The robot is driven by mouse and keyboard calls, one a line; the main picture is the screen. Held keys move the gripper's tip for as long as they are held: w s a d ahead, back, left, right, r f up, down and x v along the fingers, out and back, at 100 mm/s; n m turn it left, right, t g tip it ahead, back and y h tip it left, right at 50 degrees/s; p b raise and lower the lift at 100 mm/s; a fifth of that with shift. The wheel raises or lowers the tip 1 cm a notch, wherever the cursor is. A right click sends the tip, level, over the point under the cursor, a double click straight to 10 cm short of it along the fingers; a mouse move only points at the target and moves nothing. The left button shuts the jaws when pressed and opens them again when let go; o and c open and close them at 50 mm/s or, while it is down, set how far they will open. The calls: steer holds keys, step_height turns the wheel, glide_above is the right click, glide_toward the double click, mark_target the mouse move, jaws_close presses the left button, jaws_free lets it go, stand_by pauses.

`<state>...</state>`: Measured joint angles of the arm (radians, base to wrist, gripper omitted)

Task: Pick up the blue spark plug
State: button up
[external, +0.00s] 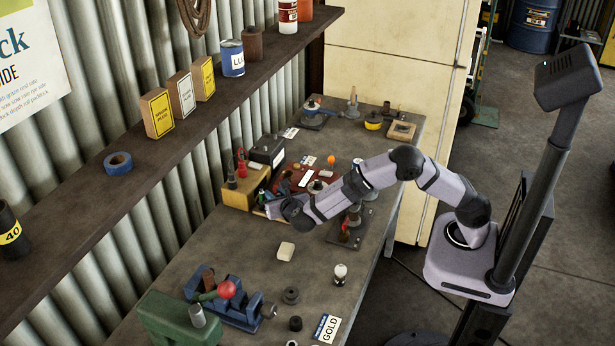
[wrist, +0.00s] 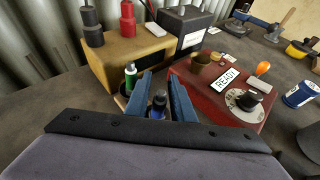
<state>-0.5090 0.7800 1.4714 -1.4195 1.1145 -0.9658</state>
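The blue spark plug (wrist: 158,103) stands between my gripper's two blue fingers in the wrist view; its top is dark and its lower part is blue. My gripper (wrist: 161,80) is open, with a gap visible between the fingers and around the plug. A green spark plug (wrist: 130,76) with a pale top stands just left of the left finger. In the external view my gripper (external: 272,209) is low at the bench beside the wooden block, and my wrist hides the blue plug there.
A wooden block (wrist: 125,55) with black and red terminals stands behind the plugs. A black battery-like box (wrist: 185,30) is beside it. A red panel (wrist: 225,112) with a "READY" label lies close to the right. A blue vise (external: 240,305) sits farther along the bench.

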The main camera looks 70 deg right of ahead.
steer(key=shift+w+d, duration=0.1)
jaws_close()
steer(key=shift+r, duration=0.1)
step_height(320, 180, up, 10)
steer(key=b, duration=0.1)
stand_by(0.6)
